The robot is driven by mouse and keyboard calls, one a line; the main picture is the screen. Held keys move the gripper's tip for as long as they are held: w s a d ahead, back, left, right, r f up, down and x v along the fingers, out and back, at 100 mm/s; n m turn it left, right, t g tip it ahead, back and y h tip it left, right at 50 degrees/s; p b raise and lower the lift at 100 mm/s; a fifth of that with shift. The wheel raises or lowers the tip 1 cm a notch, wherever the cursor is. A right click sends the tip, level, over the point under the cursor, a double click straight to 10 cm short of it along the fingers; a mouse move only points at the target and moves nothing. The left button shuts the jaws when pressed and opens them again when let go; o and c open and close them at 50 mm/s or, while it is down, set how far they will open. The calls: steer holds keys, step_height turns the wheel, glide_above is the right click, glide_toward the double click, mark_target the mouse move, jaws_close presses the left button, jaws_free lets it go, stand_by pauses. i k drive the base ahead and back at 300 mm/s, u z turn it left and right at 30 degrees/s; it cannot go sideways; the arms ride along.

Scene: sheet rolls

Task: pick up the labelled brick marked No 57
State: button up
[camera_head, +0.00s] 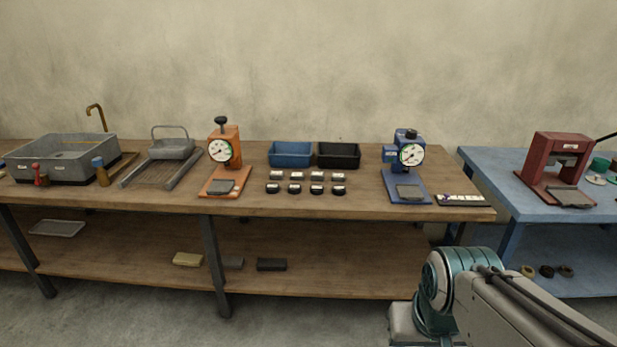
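Small dark pieces with white labels stand in two rows on the wooden bench. The back row of labelled bricks (297,175) looks flat and blocky. The front row of labelled pieces (294,189) looks rounder. The labels are too small to read, so I cannot tell which brick is No 57. My arm shows at the lower right, in front of the bench, well apart from the rows. My gripper is not in view.
A blue bin (290,154) and a black bin (339,155) stand behind the rows. An orange gauge stand (223,160) is to the left, a blue gauge stand (405,165) to the right. A red press (562,168) stands on the blue table (500,178). Bench space before the rows is clear.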

mark_target(294, 176)
steer(key=u, duration=0.9)
steer(key=i, duration=1.65)
steer(key=z, duration=0.9)
